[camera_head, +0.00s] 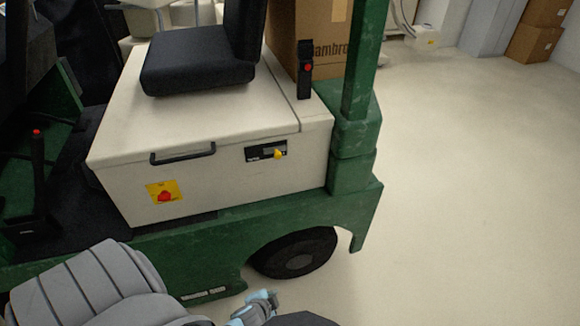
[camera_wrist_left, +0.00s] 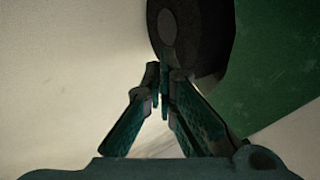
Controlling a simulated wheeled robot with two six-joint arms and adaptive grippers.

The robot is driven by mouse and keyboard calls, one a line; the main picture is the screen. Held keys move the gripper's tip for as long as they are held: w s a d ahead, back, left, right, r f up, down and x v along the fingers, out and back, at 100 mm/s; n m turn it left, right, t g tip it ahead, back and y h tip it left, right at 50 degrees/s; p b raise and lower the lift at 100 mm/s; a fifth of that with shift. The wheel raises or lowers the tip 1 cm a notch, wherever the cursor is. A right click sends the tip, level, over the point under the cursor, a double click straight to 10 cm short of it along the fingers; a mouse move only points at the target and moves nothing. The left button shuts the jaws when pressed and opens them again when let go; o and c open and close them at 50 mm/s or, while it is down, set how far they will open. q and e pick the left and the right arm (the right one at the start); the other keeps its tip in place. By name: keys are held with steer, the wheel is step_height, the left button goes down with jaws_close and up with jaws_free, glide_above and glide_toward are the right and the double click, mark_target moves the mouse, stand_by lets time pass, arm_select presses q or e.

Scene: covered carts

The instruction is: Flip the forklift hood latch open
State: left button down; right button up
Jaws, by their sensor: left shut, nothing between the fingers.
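The forklift hood (camera_head: 210,110) is a cream box cover under the black seat, and it is closed. The latch (camera_head: 277,153) has a yellow knob on a black plate (camera_head: 260,151) at the right of the hood's side face. A black handle (camera_head: 183,155) sits left of it along the hood's edge. My left gripper (camera_head: 268,296) is low in front of the forklift, below the rear wheel and well below the latch. It is shut and empty; its fingertips meet in the left wrist view (camera_wrist_left: 162,68). My right gripper is not in view.
The green forklift body (camera_head: 190,245) and black wheel (camera_head: 297,252) stand near my left gripper; the wheel also shows in the left wrist view (camera_wrist_left: 185,40). A green post (camera_head: 362,70) rises right of the hood. A cardboard box (camera_head: 310,30) is behind. Floor at right is clear.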

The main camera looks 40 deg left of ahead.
mark_target(276, 153)
arm_select(q)
steer(key=w+a+r+m+t+y+b, duration=0.1)
steer(key=w+a+r+m+t, duration=0.15)
steer(key=w+r, duration=0.55)
steer(key=w+r+m+t+y+b, duration=0.1)
steer(key=w+r+t+y, duration=0.1)
steer(key=r, duration=1)
steer(key=w+a+r+m+t+y+b, duration=0.1)
steer(key=w+r+t, duration=0.4)
steer(key=r, duration=0.8)
steer(key=shift+w+a+y, duration=0.25)
steer(key=shift+w+y, duration=0.55)
steer(key=shift+w, duration=0.35)
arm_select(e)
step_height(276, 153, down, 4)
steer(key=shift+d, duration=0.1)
arm_select(q)
steer(key=shift+w, duration=0.1)
steer(key=w+a, duration=0.6)
steer(key=a, duration=0.1)
steer(key=shift+f, duration=0.15)
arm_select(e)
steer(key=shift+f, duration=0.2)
arm_select(q)
steer(key=shift+a, duration=0.1)
